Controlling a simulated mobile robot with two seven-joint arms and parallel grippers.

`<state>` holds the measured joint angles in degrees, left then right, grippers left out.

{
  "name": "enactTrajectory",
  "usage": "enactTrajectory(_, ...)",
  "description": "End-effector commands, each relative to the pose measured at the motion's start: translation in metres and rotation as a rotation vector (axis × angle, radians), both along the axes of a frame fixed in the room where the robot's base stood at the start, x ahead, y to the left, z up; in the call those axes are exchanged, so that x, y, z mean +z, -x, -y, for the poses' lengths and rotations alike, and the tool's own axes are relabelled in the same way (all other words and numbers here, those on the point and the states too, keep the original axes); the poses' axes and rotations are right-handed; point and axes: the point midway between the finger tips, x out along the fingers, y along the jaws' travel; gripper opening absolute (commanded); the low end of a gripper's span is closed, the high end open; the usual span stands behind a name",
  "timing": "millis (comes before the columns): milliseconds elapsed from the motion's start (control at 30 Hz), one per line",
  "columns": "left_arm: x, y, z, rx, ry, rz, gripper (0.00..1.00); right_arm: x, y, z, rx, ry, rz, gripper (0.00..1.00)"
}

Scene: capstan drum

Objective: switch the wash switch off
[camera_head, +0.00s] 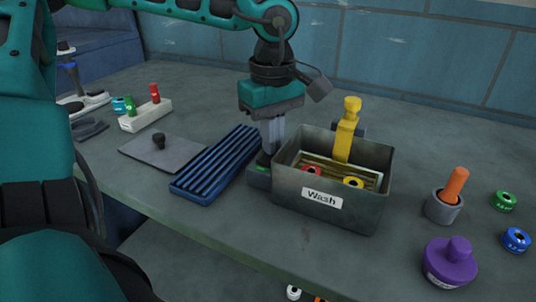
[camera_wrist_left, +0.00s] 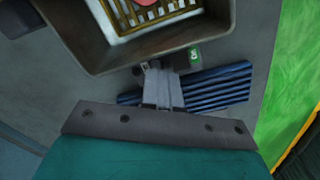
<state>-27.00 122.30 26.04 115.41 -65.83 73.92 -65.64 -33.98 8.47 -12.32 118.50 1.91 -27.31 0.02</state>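The wash switch (camera_head: 258,174) is a small dark box with a green patch, against the left side of the grey bin labelled Wash (camera_head: 345,213). In the left wrist view its green label (camera_wrist_left: 195,54) seems to read ON. My left gripper (camera_head: 269,150) points down at the switch, beside the bin's left wall, and hides part of it. In the left wrist view its fingers (camera_wrist_left: 160,75) are together with nothing between them, just left of the green label. Whether they touch the switch I cannot tell. My right gripper is not in view.
A ribbed blue rack (camera_head: 215,165) lies left of the switch. The bin holds a slatted basket with red and yellow pieces and a yellow handle (camera_head: 347,135). A purple knobbed piece (camera_head: 450,264) and a grey cup with an orange peg (camera_head: 445,207) stand to the right.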

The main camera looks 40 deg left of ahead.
Motion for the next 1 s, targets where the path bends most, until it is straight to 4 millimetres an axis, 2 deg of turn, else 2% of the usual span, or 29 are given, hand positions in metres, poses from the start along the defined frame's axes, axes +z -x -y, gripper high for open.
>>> enactTrajectory(167, 0.002, 0.001, 0.000, 0.000, 0.002, -0.007, 0.00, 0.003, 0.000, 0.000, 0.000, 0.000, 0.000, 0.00)
enactTrajectory(1000, 0.068, 0.001, 0.000, 0.000, 0.000, -0.004, 0.00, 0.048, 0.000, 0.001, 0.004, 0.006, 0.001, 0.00)
